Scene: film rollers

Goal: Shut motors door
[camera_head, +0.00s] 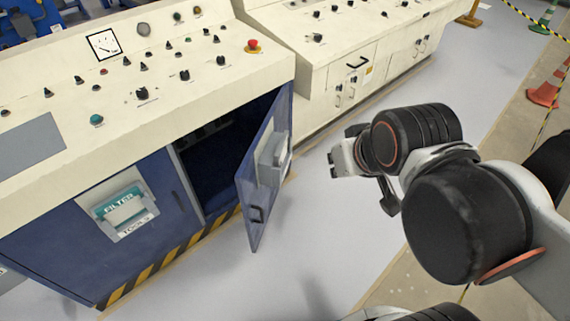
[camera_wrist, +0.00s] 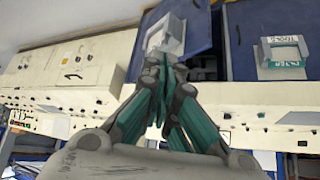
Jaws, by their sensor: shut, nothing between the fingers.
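The blue motors door (camera_head: 250,205) stands open, swung out from the blue cabinet under the cream control desk. It has a grey box on its face and a small dark handle low down; any label on it is not readable. The door also shows at the top of the wrist view (camera_wrist: 197,35). The dark cabinet opening (camera_head: 205,165) is exposed on its left. My gripper (camera_head: 337,160) is to the right of the door, apart from it in the head view. In the wrist view the fingertips (camera_wrist: 165,62) are together, overlapping the door's box in the picture; contact cannot be told.
A closed blue door labelled FILTER TOOLS (camera_head: 125,215) is left of the opening. A red emergency button (camera_head: 253,46) sits on the desk. A second cream console (camera_head: 345,60) stands behind. Grey floor (camera_head: 330,220) is clear around the door; cones (camera_head: 548,88) stand far right.

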